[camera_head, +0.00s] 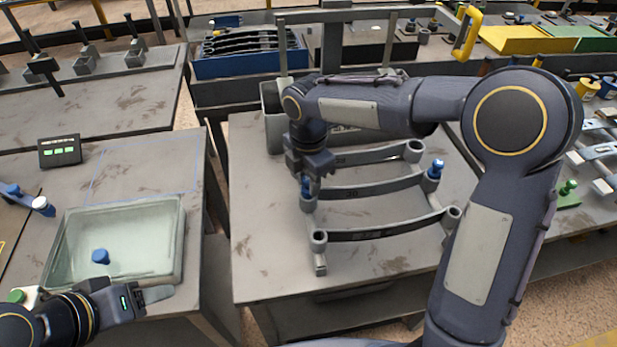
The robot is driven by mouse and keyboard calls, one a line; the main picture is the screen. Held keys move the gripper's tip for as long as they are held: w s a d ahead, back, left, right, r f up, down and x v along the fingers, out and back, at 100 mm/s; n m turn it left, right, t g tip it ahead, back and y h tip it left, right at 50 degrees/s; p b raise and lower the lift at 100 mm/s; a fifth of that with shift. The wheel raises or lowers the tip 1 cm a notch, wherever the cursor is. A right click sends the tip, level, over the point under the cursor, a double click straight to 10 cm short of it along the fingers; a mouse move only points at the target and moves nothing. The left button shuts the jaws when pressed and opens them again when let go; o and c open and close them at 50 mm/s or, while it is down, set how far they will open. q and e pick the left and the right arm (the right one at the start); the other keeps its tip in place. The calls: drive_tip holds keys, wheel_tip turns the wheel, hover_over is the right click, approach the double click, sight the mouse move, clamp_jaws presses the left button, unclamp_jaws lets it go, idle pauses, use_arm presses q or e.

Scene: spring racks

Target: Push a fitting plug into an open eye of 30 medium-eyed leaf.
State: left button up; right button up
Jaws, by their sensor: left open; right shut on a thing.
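Three dark curved leaves rest one behind the other on a rack on the middle table. The middle leaf (362,190) bears the mark 30. A blue plug (435,170) stands upright in its right eye. My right gripper (307,182) is over its left eye, shut on a blue plug (307,193). That plug is at the eye, but the gripper partly hides it, so its depth cannot be told. My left gripper (150,298) is open and empty in front of the pale tray (180,235). A loose blue plug (100,256) lies in the tray.
The near leaf (385,229) has open eyes at both ends. The far leaf (375,155) is partly behind my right arm. A blue bin (250,66) of leaves stands at the back. A green plug (568,187) stands at the right. The middle table's front is clear.

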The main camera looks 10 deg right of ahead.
drive_tip(key=shift+f, duration=0.45)
drive_tip(key=o, duration=0.9)
drive_tip(key=shift+o, duration=0.6)
drive_tip(key=o, duration=0.4)
drive_tip(key=shift+r+p, duration=2.9)
drive_tip(key=shift+r, duration=0.6)
